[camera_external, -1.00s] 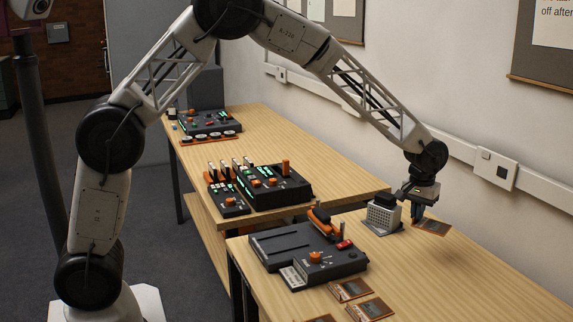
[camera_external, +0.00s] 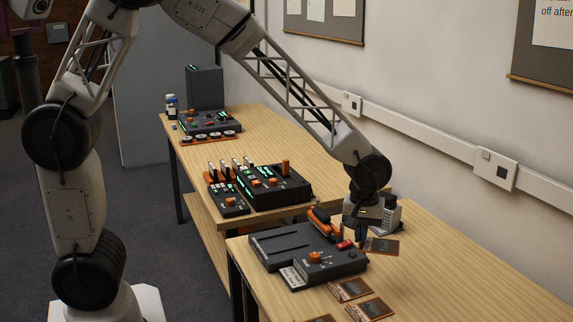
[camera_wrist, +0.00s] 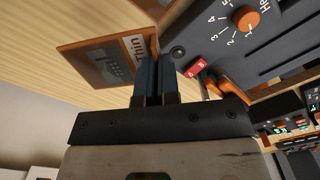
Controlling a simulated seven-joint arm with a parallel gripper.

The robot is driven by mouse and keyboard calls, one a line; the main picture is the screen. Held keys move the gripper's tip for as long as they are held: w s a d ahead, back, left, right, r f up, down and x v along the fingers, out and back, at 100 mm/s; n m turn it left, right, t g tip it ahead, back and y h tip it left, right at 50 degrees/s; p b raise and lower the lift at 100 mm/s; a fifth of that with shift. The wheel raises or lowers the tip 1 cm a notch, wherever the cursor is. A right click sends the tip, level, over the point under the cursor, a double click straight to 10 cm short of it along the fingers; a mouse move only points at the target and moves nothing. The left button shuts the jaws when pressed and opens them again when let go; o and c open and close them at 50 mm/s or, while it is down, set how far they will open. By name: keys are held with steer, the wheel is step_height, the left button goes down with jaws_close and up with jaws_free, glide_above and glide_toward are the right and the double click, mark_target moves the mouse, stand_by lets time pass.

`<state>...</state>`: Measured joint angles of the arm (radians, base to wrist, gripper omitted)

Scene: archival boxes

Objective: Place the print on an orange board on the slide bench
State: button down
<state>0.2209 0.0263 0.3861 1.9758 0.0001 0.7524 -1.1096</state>
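My gripper (camera_external: 361,238) is beside the right end of the dark machine on the near wooden table. Its fingers are close together in the wrist view (camera_wrist: 157,72) and shut on the edge of a print on an orange-brown board (camera_external: 384,246). The board, with a dark picture and a white label reading "Thin", extends left of the fingers in the wrist view (camera_wrist: 98,64). It looks held just above the table; the exact gap is unclear. Several similar boards (camera_external: 351,289) lie at the table's front. I cannot tell which surface is called the slide bench.
The dark machine (camera_external: 290,257) has an orange knob, a red switch and an orange lever close to my gripper. A grey perforated box (camera_external: 388,217) stands just behind. Control panels (camera_external: 270,188) sit on the far table. The near table's right side (camera_external: 470,265) is clear.

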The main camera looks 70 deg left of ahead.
steer(key=s+a+f+n, duration=0.1)
steer(key=s+f+n, duration=0.1)
steer(key=s, duration=1)
steer(key=s+a+f+n, duration=0.1)
steer(key=s+f+n, duration=0.1)
steer(key=s, duration=1.1)
steer(key=s+a+f+n, duration=0.1)
steer(key=s+f+n, duration=0.1)
steer(key=s, duration=1)
steer(key=shift+s+a+f+n, duration=0.3)
steer(key=shift+f+n, duration=0.1)
steer(key=shift+n, duration=0.5)
steer(key=shift+w+d, duration=0.1)
steer(key=shift+w, duration=0.1)
glide_above(280, 312)
steer(key=shift+s+a+f, duration=0.2)
steer(key=shift+s+f, duration=0.15)
steer(key=shift+f, duration=0.35)
steer(key=shift+w, duration=0.1)
steer(key=shift+w+d, duration=0.15)
steer(key=shift+w, duration=0.1)
steer(key=shift+f, duration=1.8)
steer(key=shift+f, duration=0.1)
